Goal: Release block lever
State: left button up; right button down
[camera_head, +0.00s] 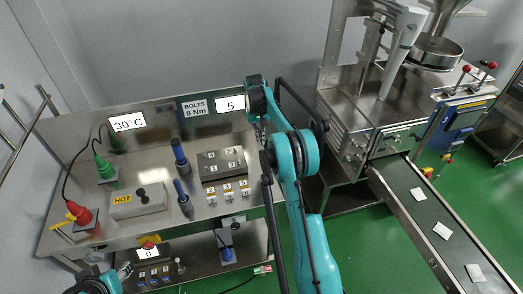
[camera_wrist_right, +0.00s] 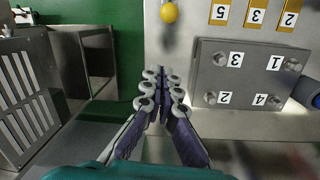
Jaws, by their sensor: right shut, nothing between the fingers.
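A yellow ball knob (camera_wrist_right: 169,13), probably of the block lever, shows at the top of the right wrist view. It sits beside the row of yellow tags numbered 5, 3 and 2. My right gripper (camera_wrist_right: 163,88) is shut and empty, between block and bench edge, apart from the knob. In the head view my right arm covers the bench's right edge, and I cannot see the knob. Only part of my left arm shows at the bottom left.
The bench holds blue-handled tools (camera_head: 181,157), a HOT box (camera_head: 138,201), a red plug (camera_head: 79,214) and a green plug (camera_head: 104,168). A steel machine (camera_head: 372,125) and a conveyor (camera_head: 440,225) with white packets stand at right. Green floor lies between.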

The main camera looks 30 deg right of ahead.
aim_at(265, 172)
jog(key=f, duration=0.3)
jog(key=f+b, duration=0.1)
jog(key=f, duration=0.2)
jog(key=f+b, duration=0.1)
jog(key=f, duration=0.1)
jog(key=shift+s+d+f, duration=0.2)
jog(key=shift+s+f, duration=0.2)
jog(key=shift+s+a+f+b, duration=0.15)
jog(key=shift+s+b, duration=0.2)
jog(key=shift+b, duration=0.05)
jog(key=shift+s+a+r+b, duration=0.1)
jog(key=shift+s+a+r, duration=0.15)
jog(key=shift+s, duration=0.2)
jog(key=shift+s+a+r+b, duration=0.15)
jog(key=shift+s+r, duration=0.1)
jog(key=shift+s, duration=0.2)
jog(key=shift+s+a+r+b, duration=0.1)
jog(key=shift+s+a+r, duration=0.15)
jog(key=shift+s, duration=0.2)
jog(key=shift+r, duration=0.1)
